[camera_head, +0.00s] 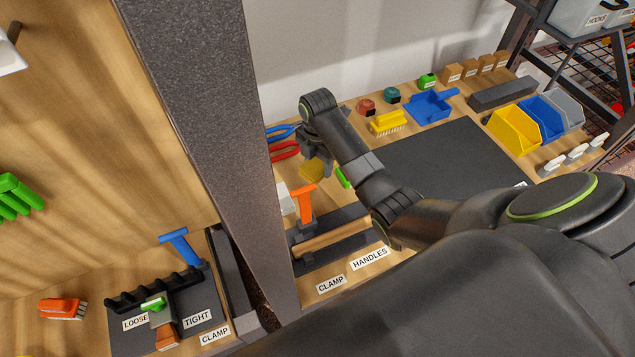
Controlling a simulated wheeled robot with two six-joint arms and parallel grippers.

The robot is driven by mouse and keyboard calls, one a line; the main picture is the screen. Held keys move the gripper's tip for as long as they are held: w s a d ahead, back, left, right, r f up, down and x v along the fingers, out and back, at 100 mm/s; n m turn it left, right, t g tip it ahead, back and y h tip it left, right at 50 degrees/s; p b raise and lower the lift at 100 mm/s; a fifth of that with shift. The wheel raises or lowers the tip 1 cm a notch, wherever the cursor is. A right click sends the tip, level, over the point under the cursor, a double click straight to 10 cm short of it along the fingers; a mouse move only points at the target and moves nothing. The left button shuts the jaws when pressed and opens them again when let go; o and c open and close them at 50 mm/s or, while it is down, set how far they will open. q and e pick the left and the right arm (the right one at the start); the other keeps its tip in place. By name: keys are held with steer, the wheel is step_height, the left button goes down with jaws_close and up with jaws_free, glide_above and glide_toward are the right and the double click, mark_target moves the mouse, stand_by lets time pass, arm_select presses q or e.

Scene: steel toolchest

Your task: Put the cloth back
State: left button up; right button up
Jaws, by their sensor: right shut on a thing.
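A small yellow cloth (311,171) is at the left part of the workbench, just below the jaws of my right gripper (317,158). My right gripper points down and is shut on the cloth. The arm partly hides the jaws, and I cannot tell whether the cloth touches the bench. My left gripper is not in view.
Red-and-blue handled pliers (284,151), an orange-handled tool (303,200) and a green item (343,178) are close by. Beyond are a yellow brush (388,122), a blue dustpan (432,105) and bins (513,130). A grey post (205,120) stands left. A dark mat (450,160) is bare.

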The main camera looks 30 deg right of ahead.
mark_target(317, 163)
step_height(317, 163, down, 9)
steer(key=shift+a+r, duration=0.1)
stand_by(0.3)
steer(key=o, duration=0.9)
steer(key=shift+r, duration=0.15)
step_height(317, 163, up, 12)
steer(key=shift+f, duration=0.1)
stand_by(0.3)
